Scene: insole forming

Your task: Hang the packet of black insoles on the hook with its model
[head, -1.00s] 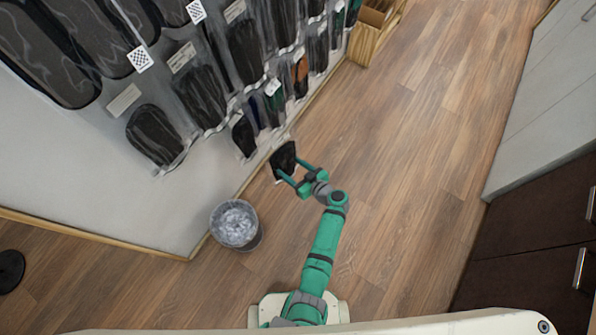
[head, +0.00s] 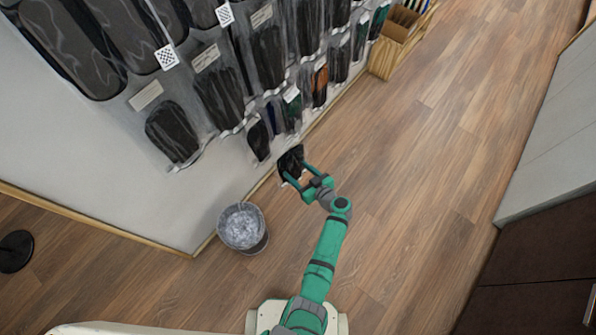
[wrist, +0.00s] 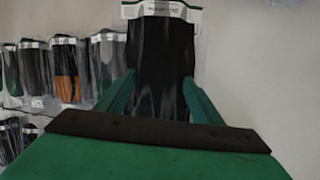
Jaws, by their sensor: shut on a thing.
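The packet of black insoles (head: 291,161) is held in my gripper (head: 297,181), out in front of the wall and above the floor. In the wrist view the packet (wrist: 160,65) stands between the two green fingers of my gripper (wrist: 158,95), which are shut on its sides. Its clear top with a white label shows at the upper edge of that view. Several packets hang in rows on the wall, among them a black one (head: 172,132) at the lower left. I cannot make out which hook carries the matching model.
A bin with a clear liner (head: 242,228) stands on the floor by the wall's foot. A cardboard box (head: 398,28) is at the far end of the wall. Dark and pale cabinets (head: 535,262) line the right side. The wooden floor between is clear.

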